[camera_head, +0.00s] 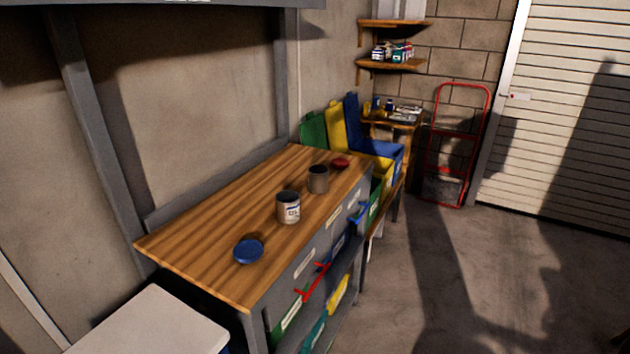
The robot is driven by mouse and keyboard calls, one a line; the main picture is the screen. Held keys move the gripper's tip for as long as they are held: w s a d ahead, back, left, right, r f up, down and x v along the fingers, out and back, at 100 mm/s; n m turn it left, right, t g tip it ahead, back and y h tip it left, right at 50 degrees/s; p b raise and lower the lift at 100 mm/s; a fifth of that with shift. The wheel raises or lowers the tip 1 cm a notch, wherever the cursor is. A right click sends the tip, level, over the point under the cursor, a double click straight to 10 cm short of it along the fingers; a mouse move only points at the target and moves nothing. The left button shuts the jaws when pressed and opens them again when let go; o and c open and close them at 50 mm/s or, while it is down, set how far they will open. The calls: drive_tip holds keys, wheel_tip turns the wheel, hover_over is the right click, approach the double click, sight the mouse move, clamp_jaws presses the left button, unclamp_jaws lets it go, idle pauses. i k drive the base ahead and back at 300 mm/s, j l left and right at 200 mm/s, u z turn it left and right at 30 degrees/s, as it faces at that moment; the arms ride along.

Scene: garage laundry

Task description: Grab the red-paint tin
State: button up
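Two open-looking tins stand upright on the wooden workbench (215,235). The nearer tin (288,208) has a whitish label with dark marks. The farther tin (318,180) is grey-brown, with no readable label from here. A round red thing, probably a lid (340,163), lies beyond the farther tin. A round blue lid (248,251) lies near the bench's front end. The paint colour inside either tin cannot be made out, so I cannot tell for sure which is the red-paint tin. My gripper is not in view.
A white-topped surface (150,325) stands at the near end of the bench. Green, yellow and blue bins (372,150) stand beyond its far end. A red hand truck (457,145) leans by the wall. The concrete floor (470,290) to the right is clear.

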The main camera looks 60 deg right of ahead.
sight(318, 179)
drive_tip(key=z, duration=1.2)
